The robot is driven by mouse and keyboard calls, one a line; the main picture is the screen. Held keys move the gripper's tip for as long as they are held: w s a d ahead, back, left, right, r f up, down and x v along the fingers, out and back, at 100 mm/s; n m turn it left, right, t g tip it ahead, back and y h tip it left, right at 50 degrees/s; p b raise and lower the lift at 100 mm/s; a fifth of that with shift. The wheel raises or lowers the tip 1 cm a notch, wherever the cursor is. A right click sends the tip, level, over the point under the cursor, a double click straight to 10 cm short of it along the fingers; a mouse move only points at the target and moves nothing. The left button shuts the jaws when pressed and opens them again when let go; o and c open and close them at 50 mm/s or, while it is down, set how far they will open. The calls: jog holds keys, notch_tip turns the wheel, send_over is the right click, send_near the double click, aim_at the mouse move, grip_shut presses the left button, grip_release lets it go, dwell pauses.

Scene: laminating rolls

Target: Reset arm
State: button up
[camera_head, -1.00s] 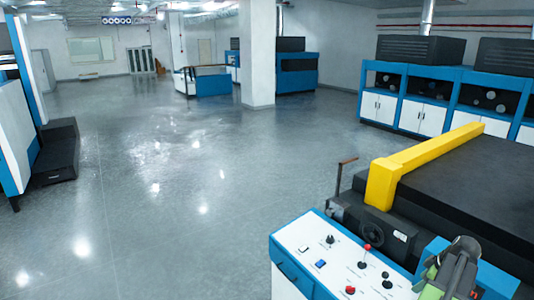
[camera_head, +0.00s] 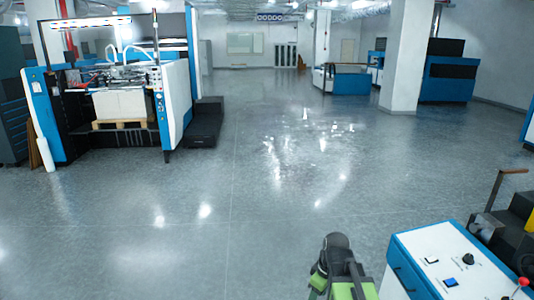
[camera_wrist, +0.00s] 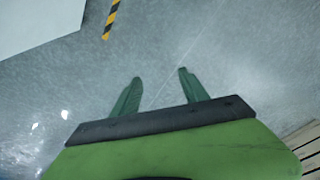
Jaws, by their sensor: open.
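My gripper (camera_wrist: 158,92) shows in the wrist view with its two green fingers spread apart. Nothing is between them; only grey floor lies beyond. In the head view, part of my green and dark arm (camera_head: 343,272) shows at the bottom, just left of the white and blue control panel (camera_head: 447,262). The fingertips cannot be made out in the head view.
The control panel has a black knob, a blue button and a red-topped lever. A blue and white machine (camera_head: 176,85) with a loaded pallet (camera_head: 124,124) stands at the left. A white pillar (camera_head: 403,60) stands at the back right. The grey floor (camera_head: 250,200) between is clear.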

jog(key=s+m, duration=0.1)
jog(key=m, duration=0.2)
jog(key=s+a+m, duration=0.1)
jog(key=s+m, duration=0.1)
jog(key=m, duration=0.1)
jog(key=s+f+m+g+h, duration=0.1)
jog(key=m, duration=0.2)
jog(key=shift+s+a, duration=0.15)
jog(key=shift+s, duration=0.25)
